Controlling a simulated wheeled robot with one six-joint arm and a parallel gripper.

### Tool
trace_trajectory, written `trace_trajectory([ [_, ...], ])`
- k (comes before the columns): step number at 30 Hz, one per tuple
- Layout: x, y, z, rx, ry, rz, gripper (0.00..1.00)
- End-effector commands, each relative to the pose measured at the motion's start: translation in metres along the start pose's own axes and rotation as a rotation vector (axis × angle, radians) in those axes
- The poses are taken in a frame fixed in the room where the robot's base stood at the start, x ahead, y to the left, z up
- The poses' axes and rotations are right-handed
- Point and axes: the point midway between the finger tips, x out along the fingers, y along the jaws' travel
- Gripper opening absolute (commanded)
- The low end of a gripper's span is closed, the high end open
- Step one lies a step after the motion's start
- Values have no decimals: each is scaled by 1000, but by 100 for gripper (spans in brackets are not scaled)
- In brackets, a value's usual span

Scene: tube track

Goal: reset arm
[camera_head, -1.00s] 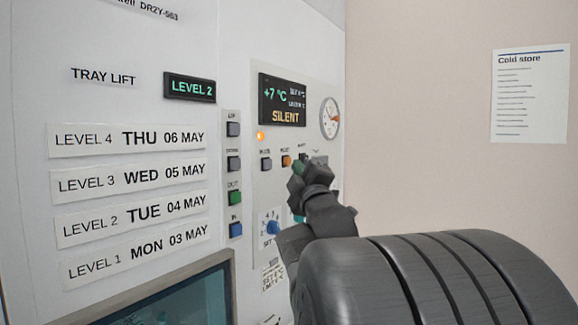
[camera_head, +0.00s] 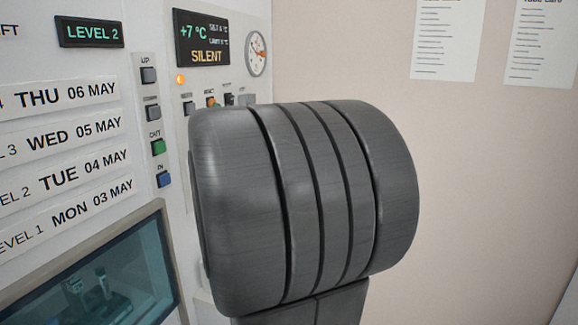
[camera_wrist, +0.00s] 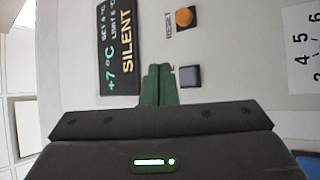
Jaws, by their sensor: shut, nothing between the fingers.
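My gripper (camera_wrist: 159,84) shows in the wrist view as two dark green fingers pressed together with nothing between them. It is in front of the cold store panel, between the display (camera_wrist: 118,48) and a dark grey button (camera_wrist: 190,77). I cannot tell whether it touches the panel. In the head view my own dark arm link hides the gripper and the lower part of the panel. The display (camera_head: 201,40) reads +7 °C and SILENT, with an orange lamp (camera_head: 180,79) lit below it.
A column of buttons (camera_head: 152,112) stands left of the panel, beside the LEVEL 2 tray lift display (camera_head: 89,32). A dial (camera_head: 257,54) is right of the panel display. A window (camera_head: 150,260) is low on the left. The wall (camera_head: 480,170) at right is bare below two papers.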

Motion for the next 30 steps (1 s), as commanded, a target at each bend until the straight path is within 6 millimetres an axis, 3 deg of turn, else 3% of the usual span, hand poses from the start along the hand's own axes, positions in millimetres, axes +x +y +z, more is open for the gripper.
trace_trajectory([
  [3, -18, 9, 14, -4, -5, 5, 0],
  [12, -35, 24, 26, -2, -2, 2, 0],
  [30, -34, 24, 24, 0, 1, 1, 0],
])
